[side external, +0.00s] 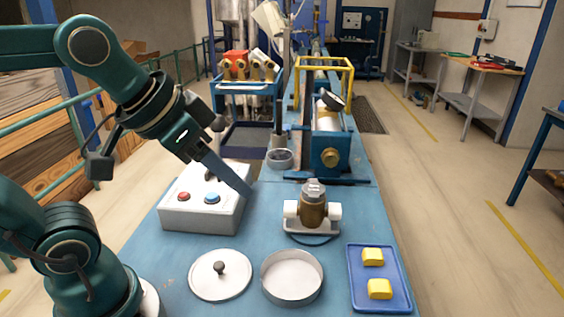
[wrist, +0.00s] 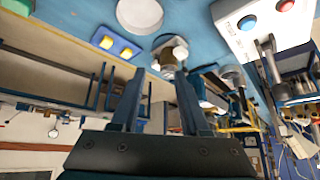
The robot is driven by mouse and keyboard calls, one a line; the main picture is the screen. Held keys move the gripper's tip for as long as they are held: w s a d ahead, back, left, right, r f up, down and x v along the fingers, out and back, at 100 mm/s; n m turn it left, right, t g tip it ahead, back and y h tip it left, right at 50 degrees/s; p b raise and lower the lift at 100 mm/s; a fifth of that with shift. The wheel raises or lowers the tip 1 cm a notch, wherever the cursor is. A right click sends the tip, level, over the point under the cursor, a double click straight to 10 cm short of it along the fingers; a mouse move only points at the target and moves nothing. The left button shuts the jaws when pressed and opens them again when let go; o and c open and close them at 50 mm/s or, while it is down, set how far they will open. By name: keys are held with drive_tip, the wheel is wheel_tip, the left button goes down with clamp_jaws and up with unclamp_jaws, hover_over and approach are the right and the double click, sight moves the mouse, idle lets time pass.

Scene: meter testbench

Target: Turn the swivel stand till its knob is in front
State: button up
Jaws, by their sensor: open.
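The swivel stand (side external: 312,228) appears to be the pale cradle over a blue round base on the blue bench. It carries a brown brass-like meter body (side external: 313,207) with a grey top and white ends. I cannot make out the stand's knob. My gripper (side external: 249,190) is left of the stand, over the right part of the grey button box, apart from the stand. In the wrist view its two fingers (wrist: 160,73) are spread with nothing held between them. The meter body (wrist: 168,60) shows beyond and between the fingertips.
The button box (side external: 198,215) has red and blue buttons. A white lid (side external: 205,285) with a dark knob, a round dish (side external: 291,298) and a blue tray (side external: 357,300) with two yellow blocks stand in front. A blue fixture (side external: 318,155) stands behind the stand.

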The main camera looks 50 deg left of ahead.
drive_tip(key=w+a+r, duration=0.1)
drive_tip(key=w+a, duration=0.1)
drive_tip(key=w, duration=0.6)
drive_tip(key=w+a, duration=0.2)
drive_tip(key=w, duration=0.6)
drive_tip(key=shift+w+a+f+n+g, duration=0.15)
drive_tip(key=shift+w+a+f+g, duration=0.45)
drive_tip(key=shift+w+f, duration=1.45)
drive_tip(key=shift+w+a+f+n+g, duration=0.2)
drive_tip(key=shift+w+a+f, duration=0.65)
drive_tip(key=shift+f, duration=2.35)
drive_tip(key=shift+w+a+f+n+g, duration=0.1)
drive_tip(key=shift+w+a+f+g, duration=0.55)
drive_tip(key=shift+w+f, duration=1.4)
drive_tip(key=shift+s+a+f+t, duration=0.1)
drive_tip(key=shift+s+f+t, duration=0.15)
drive_tip(key=shift+s+f, duration=0.35)
clamp_jaws()
drive_tip(key=shift+r, duration=0.1)
